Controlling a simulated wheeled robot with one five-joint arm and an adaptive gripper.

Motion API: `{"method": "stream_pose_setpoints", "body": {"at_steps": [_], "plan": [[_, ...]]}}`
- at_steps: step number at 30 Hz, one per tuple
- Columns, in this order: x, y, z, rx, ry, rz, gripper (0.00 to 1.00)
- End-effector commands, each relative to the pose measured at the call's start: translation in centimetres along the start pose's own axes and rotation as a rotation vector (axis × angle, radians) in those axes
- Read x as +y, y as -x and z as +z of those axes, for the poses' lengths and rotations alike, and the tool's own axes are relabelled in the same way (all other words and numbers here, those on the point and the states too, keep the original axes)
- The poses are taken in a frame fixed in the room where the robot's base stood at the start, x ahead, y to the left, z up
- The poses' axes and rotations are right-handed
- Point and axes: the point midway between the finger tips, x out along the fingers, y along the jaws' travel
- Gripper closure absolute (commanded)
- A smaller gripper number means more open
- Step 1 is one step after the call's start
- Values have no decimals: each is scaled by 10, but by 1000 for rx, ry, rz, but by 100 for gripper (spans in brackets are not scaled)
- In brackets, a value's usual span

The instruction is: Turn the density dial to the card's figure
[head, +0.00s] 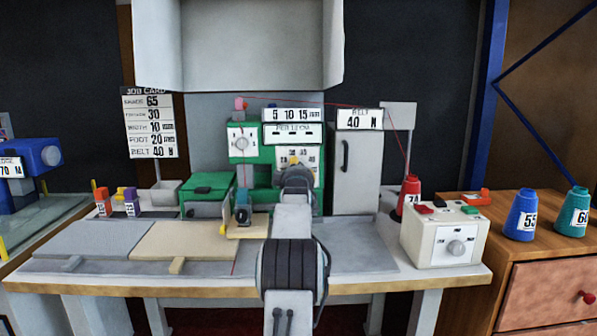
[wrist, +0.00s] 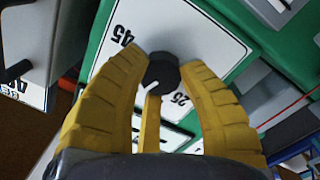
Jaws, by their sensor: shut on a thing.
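The density dial (wrist: 160,72) is a dark round knob with a white pointer mark, on a white plate (wrist: 185,35) set in green. The figures 45 and 25 show on the plate in the wrist view; other figures are hidden behind my fingers. The pointer slants down-left in that picture. My gripper (wrist: 163,65) has its yellow fingers closed on both sides of the knob. In the head view my gripper (head: 293,164) hides the knob and part of its plate on the green machine. The job card (head: 150,125) hangs at left, showing 65, 30, 10, 20 and 40; its upper row names are hard to read.
A white-faced dial (head: 241,142) sits left of my gripper on the machine. Red thread runs above the machine. The grey tabletop at front left is mostly flat.

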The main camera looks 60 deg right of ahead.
Motion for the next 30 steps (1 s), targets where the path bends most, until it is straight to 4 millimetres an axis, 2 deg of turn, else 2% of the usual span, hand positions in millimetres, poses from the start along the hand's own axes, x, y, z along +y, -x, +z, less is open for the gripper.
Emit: {"method": "stream_pose_setpoints", "body": {"at_steps": [1,8,21,30], "plan": [[1,0,-6,13,12,6,96],[1,1,-7,19,130,14,96],[-1,1,-8,31,469,36,96],[-2,1,-8,33,611,44,96]]}}
